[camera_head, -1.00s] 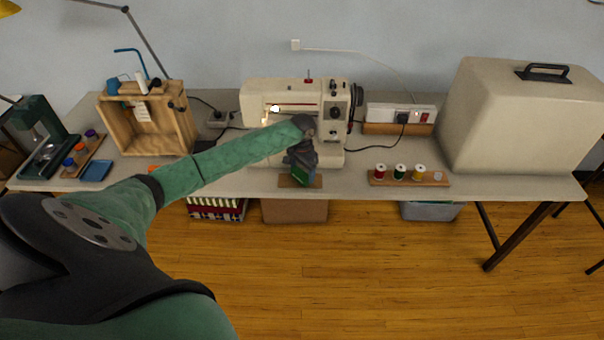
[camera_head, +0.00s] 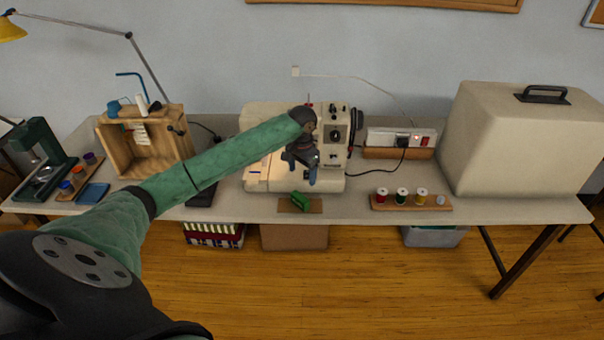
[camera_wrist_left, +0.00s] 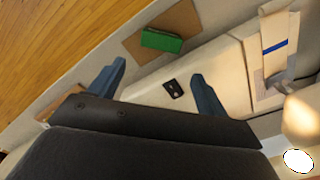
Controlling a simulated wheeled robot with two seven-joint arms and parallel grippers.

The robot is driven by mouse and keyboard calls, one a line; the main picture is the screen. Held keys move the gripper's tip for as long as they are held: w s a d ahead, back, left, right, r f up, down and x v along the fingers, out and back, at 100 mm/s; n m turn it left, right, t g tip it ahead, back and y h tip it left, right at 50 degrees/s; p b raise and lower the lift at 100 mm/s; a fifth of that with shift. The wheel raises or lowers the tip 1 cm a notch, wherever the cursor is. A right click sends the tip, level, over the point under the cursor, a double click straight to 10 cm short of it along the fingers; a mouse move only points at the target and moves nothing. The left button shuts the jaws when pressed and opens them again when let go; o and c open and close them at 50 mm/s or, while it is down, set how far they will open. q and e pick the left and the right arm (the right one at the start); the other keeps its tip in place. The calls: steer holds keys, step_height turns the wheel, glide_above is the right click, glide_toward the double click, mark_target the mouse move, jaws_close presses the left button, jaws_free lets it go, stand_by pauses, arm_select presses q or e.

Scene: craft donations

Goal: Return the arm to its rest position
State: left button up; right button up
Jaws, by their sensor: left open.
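My left arm reaches in from the left in the head view. Its gripper (camera_head: 302,172) hangs in front of the white sewing machine (camera_head: 262,178), above the table's front part. In the left wrist view the two blue fingers of the gripper (camera_wrist_left: 158,92) are spread apart with nothing between them. A green block (camera_head: 300,201) lies on a small brown pad (camera_head: 287,206) at the table's front edge, below and apart from the gripper. The green block also shows in the wrist view (camera_wrist_left: 161,40). The arm hides part of the machine. My right gripper is not in view.
A rack of thread spools (camera_head: 412,204), a power strip (camera_head: 400,140) and a large beige case (camera_head: 500,150) stand to the right. Bare tabletop (camera_head: 362,186) lies right of the machine.

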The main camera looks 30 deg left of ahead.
arm_select(q)
steer(key=s+d+f+m+t+h, duration=0.1)
steer(key=s+d+f, duration=0.6)
steer(key=s+d, duration=0.25)
steer(key=s+d+f+m+t, duration=0.1)
steer(key=s+d+f, duration=0.6)
steer(key=d, duration=0.4)
steer(key=s+d+r+n+t, duration=0.1)
steer(key=s+r, duration=0.1)
steer(key=s, duration=0.9)
steer(key=s+d+r+n+t, duration=0.1)
steer(key=s+n, duration=0.1)
steer(key=s, duration=1)
step_height(320, 180, down, 21)
steer(key=w+d+g, duration=0.1)
steer(key=w+d, duration=0.1)
steer(key=s+f, duration=0.3)
steer(key=f, duration=0.8)
steer(key=s+f+g, duration=0.1)
steer(key=s+f, duration=0.3)
steer(key=f, duration=0.8)
steer(key=shift+d+f+m, duration=0.3)
steer(key=shift+d, duration=0.15)
steer(key=shift+r, duration=0.1)
